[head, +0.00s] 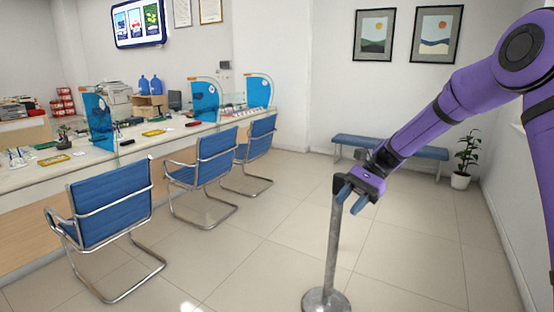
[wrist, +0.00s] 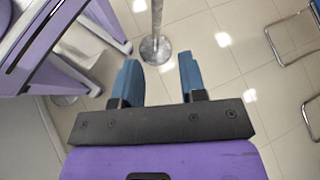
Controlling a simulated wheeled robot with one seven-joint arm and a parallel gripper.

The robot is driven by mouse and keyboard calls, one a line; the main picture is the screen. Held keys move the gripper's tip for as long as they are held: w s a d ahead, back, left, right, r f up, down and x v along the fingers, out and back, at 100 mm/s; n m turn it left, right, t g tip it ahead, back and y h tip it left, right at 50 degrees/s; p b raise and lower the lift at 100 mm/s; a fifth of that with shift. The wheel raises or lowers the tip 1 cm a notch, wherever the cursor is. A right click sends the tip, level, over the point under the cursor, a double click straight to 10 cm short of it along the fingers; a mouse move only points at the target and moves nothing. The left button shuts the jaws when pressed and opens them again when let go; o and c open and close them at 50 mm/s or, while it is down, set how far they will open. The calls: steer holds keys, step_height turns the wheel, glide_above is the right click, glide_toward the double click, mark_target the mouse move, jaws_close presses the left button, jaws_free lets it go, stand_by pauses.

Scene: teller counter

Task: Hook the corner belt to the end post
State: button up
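A grey metal post (head: 332,245) stands upright on a round base (head: 326,301) in the head view. Its dark top (head: 338,187) is right beside my gripper (head: 351,199) and partly overlapped by it. In the wrist view my gripper (wrist: 159,80) has its two blue fingers spread, with only floor showing between them. The post (wrist: 157,17) and its base show beyond the fingertips. I cannot tell whether a finger touches the post's top. No belt can be made out in either view. A second round base (wrist: 64,99) shows at the left of the wrist view, partly hidden.
Blue chairs (head: 110,205) with metal frames line the teller counter (head: 125,148) on the left. A blue bench (head: 415,150) stands by the back wall, with a potted plant (head: 467,155) beside it. Tiled floor around the post is free.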

steer(key=s+d+r+n+t+h, duration=0.2)
steer(key=s+d+r+t+h, duration=0.1)
steer(key=s+r, duration=0.4)
steer(key=s+d+r+n+t+h, duration=0.25)
steer(key=s+r, duration=0.35)
steer(key=s, duration=0.4)
steer(key=s+d+r+n+t+h, duration=0.1)
steer(key=s+d+n+t+h, duration=0.1)
steer(key=s, duration=0.5)
steer(key=s+d+r+n+t+h, duration=0.1)
steer(key=s+d+n+t, duration=0.1)
steer(key=s, duration=0.6)
steer(key=shift+s+d+r+t+h, duration=0.2)
steer(key=shift+d+r+t+h, duration=0.15)
steer(key=shift+d+t, duration=0.6)
steer(key=shift+s+d, duration=0.15)
steer(key=shift+s, duration=0.05)
steer(key=shift+c, duration=0.6)
steer(key=shift+s+f, duration=0.1)
jaws_close()
